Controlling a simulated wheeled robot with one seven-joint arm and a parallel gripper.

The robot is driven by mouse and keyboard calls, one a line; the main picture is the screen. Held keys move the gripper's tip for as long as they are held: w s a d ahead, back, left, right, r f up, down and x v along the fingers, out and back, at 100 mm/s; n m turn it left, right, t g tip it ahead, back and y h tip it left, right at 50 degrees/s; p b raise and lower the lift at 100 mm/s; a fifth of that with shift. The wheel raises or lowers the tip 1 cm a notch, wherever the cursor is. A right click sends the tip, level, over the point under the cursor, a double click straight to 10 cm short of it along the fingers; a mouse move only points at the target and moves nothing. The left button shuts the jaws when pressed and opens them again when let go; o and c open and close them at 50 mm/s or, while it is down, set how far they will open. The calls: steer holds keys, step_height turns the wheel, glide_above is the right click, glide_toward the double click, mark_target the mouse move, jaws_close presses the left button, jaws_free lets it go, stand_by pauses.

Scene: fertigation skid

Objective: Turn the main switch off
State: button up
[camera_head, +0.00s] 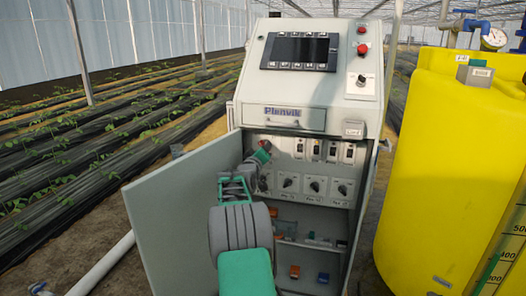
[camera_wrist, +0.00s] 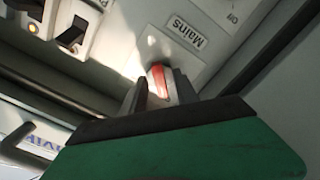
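The main switch (camera_wrist: 158,80) has a red handle and sits beside a label (camera_wrist: 183,37) reading "Mains", which shows upside down in the wrist view. My gripper (camera_wrist: 156,92) is at the switch, with one finger on each side of the red handle. Whether the fingers press on the handle or stand slightly apart from it is not clear. In the head view my gripper (camera_head: 261,153) reaches into the upper left of the open cabinet (camera_head: 232,116). A bit of red (camera_head: 265,144) shows at its tip; most of the switch is hidden there.
The cabinet door (camera_head: 170,215) stands open at the left of my arm. Breakers (camera_head: 316,149) and rotary knobs (camera_head: 314,186) line the panel right of my gripper. A control screen (camera_head: 300,49) is above. A yellow tank (camera_head: 440,170) stands close at the right.

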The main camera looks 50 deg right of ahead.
steer(key=shift+a, duration=0.1)
steer(key=v, duration=0.7)
steer(key=shift+s+a, duration=0.2)
steer(key=shift+a, duration=0.1)
